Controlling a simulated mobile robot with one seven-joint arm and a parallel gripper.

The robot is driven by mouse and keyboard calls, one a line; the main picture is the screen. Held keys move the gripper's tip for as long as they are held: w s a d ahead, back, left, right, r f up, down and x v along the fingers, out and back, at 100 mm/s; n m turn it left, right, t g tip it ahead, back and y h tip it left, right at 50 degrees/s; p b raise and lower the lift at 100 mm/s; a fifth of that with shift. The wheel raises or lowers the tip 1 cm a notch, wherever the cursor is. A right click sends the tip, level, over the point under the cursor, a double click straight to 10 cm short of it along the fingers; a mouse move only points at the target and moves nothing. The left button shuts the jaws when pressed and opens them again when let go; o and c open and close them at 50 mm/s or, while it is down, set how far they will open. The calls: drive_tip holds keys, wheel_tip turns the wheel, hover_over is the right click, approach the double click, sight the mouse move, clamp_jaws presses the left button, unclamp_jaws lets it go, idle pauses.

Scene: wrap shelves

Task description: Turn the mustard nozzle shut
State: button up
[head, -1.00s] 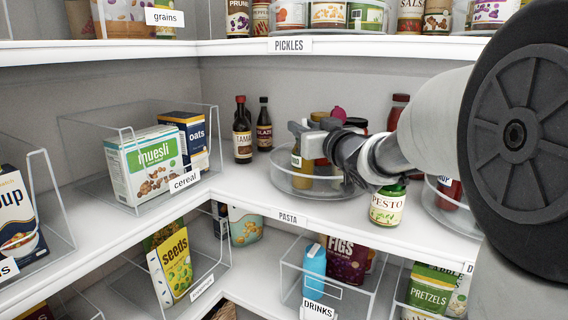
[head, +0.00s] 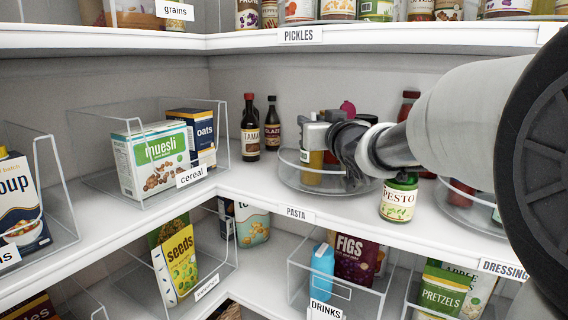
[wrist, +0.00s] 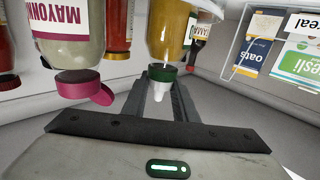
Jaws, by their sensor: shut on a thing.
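The mustard bottle (head: 312,170) is yellow and stands on a clear turntable (head: 290,180) on the middle shelf. In the wrist view the picture is upside down, and the bottle (wrist: 170,35) shows a green cap with a white nozzle (wrist: 160,91) at its end. My gripper (wrist: 162,84) is shut on the nozzle, one finger on each side. In the head view my gripper (head: 314,142) reaches over the bottle from the right and hides its top. The nozzle's exact turn is hard to tell.
A mayonnaise bottle (wrist: 65,35) with a pink flip cap stands close beside the mustard. A pesto jar (head: 399,198) stands in front of the turntable, under my arm. Two dark sauce bottles (head: 250,130) stand left. A cereal bin (head: 222,150) is farther left.

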drive_tip(key=shift+m+h+b, duration=0.5)
drive_tip(key=shift+h+b, duration=0.3)
drive_tip(key=shift+b, duration=1.1)
drive_tip(key=o, duration=0.6)
drive_tip(key=shift+o, duration=0.2)
drive_tip(key=shift+s, duration=0.15)
drive_tip(key=s, duration=0.6)
drive_tip(key=shift+s+d+p, duration=0.3)
drive_tip(key=shift+s, duration=0.05)
drive_tip(key=shift+s, duration=0.1)
